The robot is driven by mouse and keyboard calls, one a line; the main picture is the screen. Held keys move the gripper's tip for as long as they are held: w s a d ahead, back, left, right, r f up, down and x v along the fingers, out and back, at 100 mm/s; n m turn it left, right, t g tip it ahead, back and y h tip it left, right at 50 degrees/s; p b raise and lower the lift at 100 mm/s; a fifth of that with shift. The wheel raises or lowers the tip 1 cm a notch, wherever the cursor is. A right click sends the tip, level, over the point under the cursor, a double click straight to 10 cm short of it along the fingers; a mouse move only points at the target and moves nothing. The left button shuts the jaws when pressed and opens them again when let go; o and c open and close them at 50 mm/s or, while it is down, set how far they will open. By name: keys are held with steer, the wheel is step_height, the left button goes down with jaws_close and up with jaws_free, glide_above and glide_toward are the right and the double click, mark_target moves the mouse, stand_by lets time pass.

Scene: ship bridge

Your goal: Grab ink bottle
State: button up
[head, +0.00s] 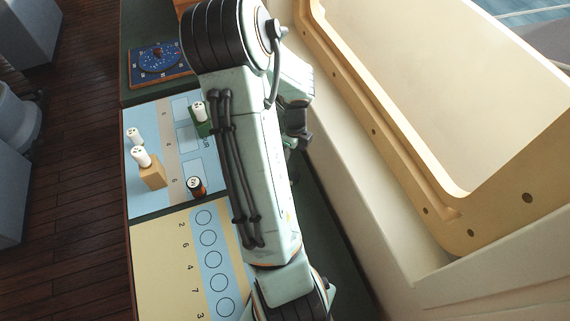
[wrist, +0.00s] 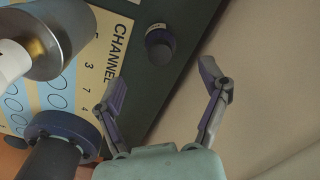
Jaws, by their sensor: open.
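The bottle lies beyond the fingertips, roughly in line with the gap and touching neither finger. In the head view my arm covers much of the counter, and I cannot make out this bottle there.
A metallic cylinder (wrist: 62,38) and a dark blue-collared cylinder (wrist: 58,142) stand left of my gripper. The cream window wall (head: 360,170) borders the counter's right.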

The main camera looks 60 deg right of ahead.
mark_target(293, 167)
step_height(293, 167, down, 8)
steer(key=shift+r, duration=0.1)
stand_by(0.4)
steer(key=c, duration=1.3)
